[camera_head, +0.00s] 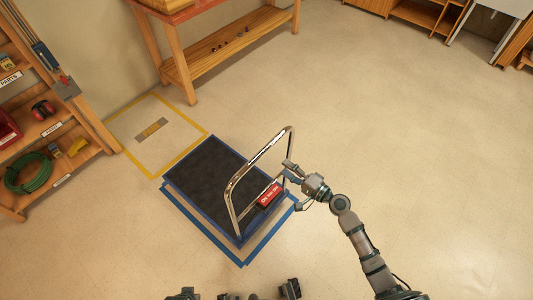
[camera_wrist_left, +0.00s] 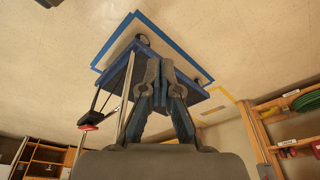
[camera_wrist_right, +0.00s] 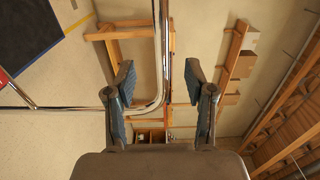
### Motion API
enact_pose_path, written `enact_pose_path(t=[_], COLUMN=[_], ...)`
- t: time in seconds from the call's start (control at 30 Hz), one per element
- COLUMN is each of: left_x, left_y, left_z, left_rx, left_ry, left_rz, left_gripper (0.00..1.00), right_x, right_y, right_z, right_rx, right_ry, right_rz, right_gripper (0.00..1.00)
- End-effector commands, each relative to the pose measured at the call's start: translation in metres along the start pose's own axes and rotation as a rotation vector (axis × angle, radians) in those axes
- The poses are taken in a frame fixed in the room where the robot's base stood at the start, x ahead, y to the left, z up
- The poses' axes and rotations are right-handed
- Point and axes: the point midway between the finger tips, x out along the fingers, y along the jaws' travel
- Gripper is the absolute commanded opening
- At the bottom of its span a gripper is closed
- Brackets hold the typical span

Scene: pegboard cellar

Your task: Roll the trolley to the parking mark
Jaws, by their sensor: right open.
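The trolley has a dark flat deck (camera_head: 208,178) with blue edges, a tall silver handle (camera_head: 234,190) and a red sign (camera_head: 269,195). It stands over a blue tape outline (camera_head: 214,238), whose strips show along its left and front sides. A yellow tape outline (camera_head: 135,160) lies beyond its far left end. My right gripper (camera_head: 290,183) is open at the handle's right side. In the right wrist view, the handle bar (camera_wrist_right: 160,60) shows between the parted fingers (camera_wrist_right: 159,75). In the left wrist view, my left gripper (camera_wrist_left: 160,65) has its fingertips together, with the trolley behind.
A shelf unit (camera_head: 97,131) with a green hose (camera_head: 28,174) stands at the left. A wooden bench (camera_head: 222,45) stands against the wall behind the trolley. A grey plate (camera_head: 151,129) lies inside the yellow outline. The floor to the right is clear.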

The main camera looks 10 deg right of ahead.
Motion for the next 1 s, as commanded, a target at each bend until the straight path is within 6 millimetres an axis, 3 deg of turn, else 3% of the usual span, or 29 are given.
enact_pose_path(t=[0.13, 0.4, 0.6, 0.87, 1.0], left_x=[0.021, 0.004, -0.006, -0.008, -0.007], left_y=[0.001, 0.002, 0.001, 0.001, 0.001], left_z=[0.001, 0.000, 0.000, 0.000, -0.001], left_rx=[0.002, 0.001, 0.000, 0.000, 0.000], left_ry=[-0.006, 0.000, 0.003, 0.002, 0.003], left_rz=[0.001, -0.001, -0.001, -0.002, -0.002], left_gripper=[0.00, 0.00, 0.00, 0.00, 0.00], right_x=[0.042, 0.098, 0.115, 0.117, 0.116], right_y=[-0.005, 0.002, 0.001, 0.000, 0.000], right_z=[0.000, 0.000, 0.000, 0.000, 0.000], right_rx=[-0.002, 0.001, 0.000, -0.001, 0.000], right_ry=[-0.001, -0.001, -0.001, -0.001, -0.001], right_rz=[-0.004, -0.002, 0.000, 0.000, 0.000], right_gripper=[0.54, 0.54, 0.54, 0.54, 0.24])
